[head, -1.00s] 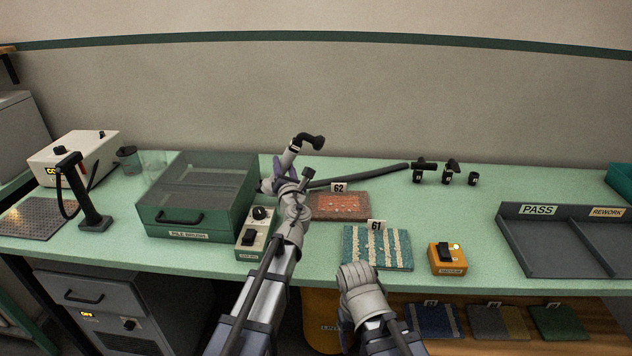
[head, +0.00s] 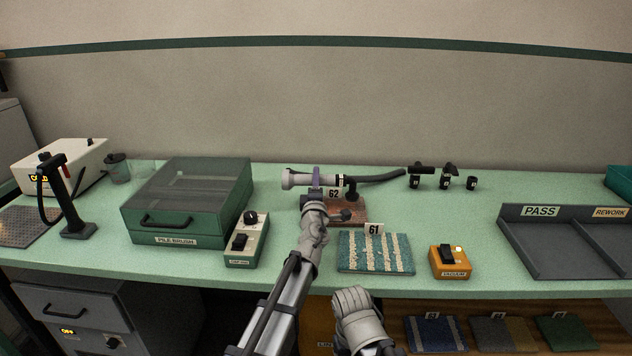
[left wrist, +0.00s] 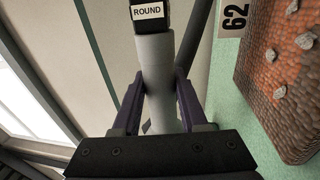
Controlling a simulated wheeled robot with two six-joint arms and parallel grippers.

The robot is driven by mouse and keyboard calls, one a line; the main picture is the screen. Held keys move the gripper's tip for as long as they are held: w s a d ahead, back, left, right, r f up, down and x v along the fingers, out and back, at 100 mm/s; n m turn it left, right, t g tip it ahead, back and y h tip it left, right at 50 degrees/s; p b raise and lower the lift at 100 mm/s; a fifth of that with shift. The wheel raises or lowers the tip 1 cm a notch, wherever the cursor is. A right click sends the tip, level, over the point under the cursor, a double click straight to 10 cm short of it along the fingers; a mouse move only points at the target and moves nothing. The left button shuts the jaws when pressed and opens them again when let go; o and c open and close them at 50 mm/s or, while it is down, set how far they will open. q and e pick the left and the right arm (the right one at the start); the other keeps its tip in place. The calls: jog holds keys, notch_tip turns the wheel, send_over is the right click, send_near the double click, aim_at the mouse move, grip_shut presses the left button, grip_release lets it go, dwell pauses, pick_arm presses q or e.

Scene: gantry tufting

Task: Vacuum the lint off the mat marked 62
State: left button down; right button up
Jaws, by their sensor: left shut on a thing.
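My left gripper (head: 316,184) is shut on the grey vacuum wand (head: 298,178). The wand lies roughly level above the back left edge of the mat marked 62 (head: 359,215). In the left wrist view the gripper's fingers (left wrist: 160,105) are around the grey tube (left wrist: 158,65), whose black nozzle (left wrist: 168,22) is labelled ROUND. The orange-brown mat (left wrist: 285,115) carries several pale lint clumps (left wrist: 305,40) in the wrist view. My left arm hides part of it in the head view. The right gripper's fingers do not show.
Mat 61 (head: 360,255) lies in front of mat 62. An orange switch box (head: 449,262) is to its right, a green control box (head: 247,240) to the left. A hose (head: 380,177) runs back right towards black nozzles (head: 446,180). The PASS/REWORK tray (head: 545,262) stands right.

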pick_arm(q)
jog(key=shift+f+b, duration=1.7)
jog(key=shift+f, duration=0.25)
jog(key=shift+s+a+r, duration=0.1)
jog(key=shift+s+a, duration=0.4)
jog(key=shift+s, duration=0.15)
jog(key=shift+s+a, duration=0.45)
jog(key=shift+s, duration=0.2)
jog(key=shift+w+a, duration=1)
jog(key=shift+w, duration=0.1)
jog(key=shift+a, duration=0.2)
jog(key=shift+s+a, duration=0.4)
jog(key=shift+s, duration=0.25)
jog(key=shift+s+a, duration=0.4)
jog(key=shift+s, duration=0.2)
jog(key=shift+w+a, duration=0.5)
jog(key=shift+w, duration=0.2)
jog(key=shift+w+a, duration=0.5)
jog(key=shift+w, duration=0.15)
jog(key=shift+s+a, duration=1.05)
jog(key=shift+s, duration=0.15)
notch_tip(320, 180, up, 6)
jog(key=p, duration=0.6)
jog(key=shift+r, duration=0.1)
